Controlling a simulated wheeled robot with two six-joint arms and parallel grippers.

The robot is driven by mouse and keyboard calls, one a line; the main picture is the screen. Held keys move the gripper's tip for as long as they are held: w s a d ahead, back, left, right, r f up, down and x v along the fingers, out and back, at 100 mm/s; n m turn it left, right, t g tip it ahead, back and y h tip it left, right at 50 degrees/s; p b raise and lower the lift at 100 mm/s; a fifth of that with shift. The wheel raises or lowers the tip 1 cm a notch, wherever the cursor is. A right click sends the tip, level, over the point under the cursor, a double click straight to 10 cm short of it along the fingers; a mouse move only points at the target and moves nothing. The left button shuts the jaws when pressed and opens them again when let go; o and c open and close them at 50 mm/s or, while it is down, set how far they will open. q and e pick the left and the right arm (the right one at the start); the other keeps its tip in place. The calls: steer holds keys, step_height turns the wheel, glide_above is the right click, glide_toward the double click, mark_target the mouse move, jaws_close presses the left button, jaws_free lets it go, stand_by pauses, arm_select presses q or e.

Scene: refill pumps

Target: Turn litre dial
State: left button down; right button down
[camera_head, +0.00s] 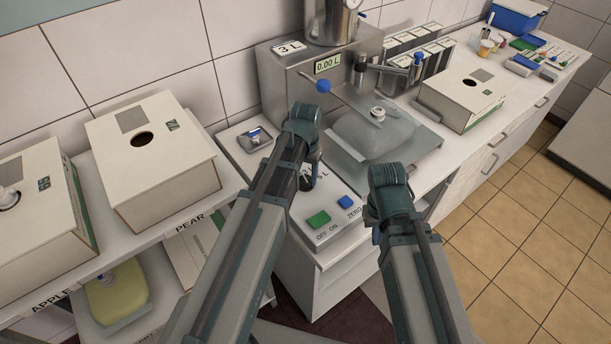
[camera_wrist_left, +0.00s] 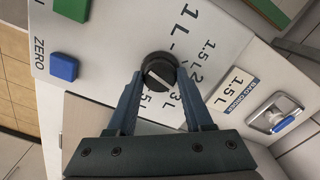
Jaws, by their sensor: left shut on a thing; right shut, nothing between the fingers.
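The black litre dial (camera_wrist_left: 160,72) sits on the white control panel, with 1 L, 1.5 L, 2 L and 3 L marks around it. It carries a pale line; which mark it points to is unclear. My left gripper (camera_wrist_left: 160,84) has one finger on each side of the dial and is shut on it. In the head view my left gripper (camera_head: 307,180) is over the panel (camera_head: 335,232) and mostly hides the dial. My right gripper (camera_head: 376,236) is shut and empty, right of the panel, its fingers largely hidden by its wrist.
Green (camera_head: 318,219) and blue (camera_head: 345,201) buttons sit on the panel's front. A card reading BAG ORDER 1.5 L (camera_wrist_left: 237,87) lies beside the panel. The filling machine (camera_head: 283,85) shows 3 L and 0.00 L, with a clear bag (camera_head: 372,138) beneath. White boxes (camera_head: 150,160) stand at left.

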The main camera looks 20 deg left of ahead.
mark_target(306, 179)
arm_select(q)
steer(key=n, duration=0.5)
steer(key=shift+n, duration=0.3)
steer(key=n, duration=0.5)
steer(key=shift+n, duration=0.3)
steer(key=shift+c, duration=1.5)
jaws_free()
step_height(306, 179, up, 14)
steer(key=p, duration=1.4)
